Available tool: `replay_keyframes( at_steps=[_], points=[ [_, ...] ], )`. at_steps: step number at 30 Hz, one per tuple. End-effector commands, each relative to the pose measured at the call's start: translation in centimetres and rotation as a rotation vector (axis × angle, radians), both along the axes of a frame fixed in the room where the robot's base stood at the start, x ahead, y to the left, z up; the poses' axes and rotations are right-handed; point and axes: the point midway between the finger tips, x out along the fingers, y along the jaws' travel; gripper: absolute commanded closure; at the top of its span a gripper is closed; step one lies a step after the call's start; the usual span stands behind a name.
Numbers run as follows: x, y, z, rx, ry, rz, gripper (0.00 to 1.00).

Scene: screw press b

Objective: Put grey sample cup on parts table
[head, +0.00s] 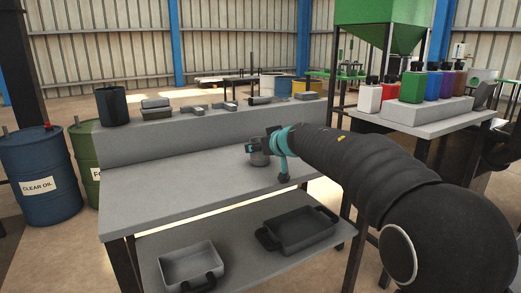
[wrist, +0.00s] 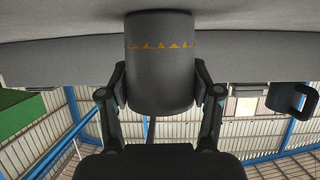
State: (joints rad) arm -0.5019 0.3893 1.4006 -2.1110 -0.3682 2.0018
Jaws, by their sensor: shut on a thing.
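The grey sample cup (head: 260,158) is over the grey table top (head: 180,190), close to the front of the raised back ledge. In the wrist view the cup (wrist: 160,75) shows large, dark grey with a band of small orange marks, and the picture is upside down. My gripper (head: 264,147) is shut on the cup, with one finger on each side of it in the wrist view (wrist: 161,88). The cup's base is at or just above the table top; I cannot tell whether it touches. My gripper partly hides the cup in the head view.
The back ledge (head: 150,142) carries a dark cup (head: 112,105) and several grey parts. The front left of the table top is clear. Two trays (head: 190,268) (head: 298,230) lie on the lower shelf. Coloured bottles (head: 412,86) stand on another table at right.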

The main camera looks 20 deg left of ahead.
Motion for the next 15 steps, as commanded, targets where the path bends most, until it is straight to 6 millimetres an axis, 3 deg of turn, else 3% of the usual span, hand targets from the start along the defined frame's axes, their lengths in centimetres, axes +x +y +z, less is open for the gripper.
replay_keyframes(
  at_steps=[8,9,11,15],
  points=[
    [0.0,0.0,-0.11,0.001,0.001,-0.001,0.75],
    [0.0,0.0,-0.11,0.001,0.001,0.0,0.27],
    [0.0,0.0,-0.11,0.001,0.001,0.0,0.12],
    [0.0,0.0,-0.11,0.001,0.001,0.0,0.11]
  ],
)
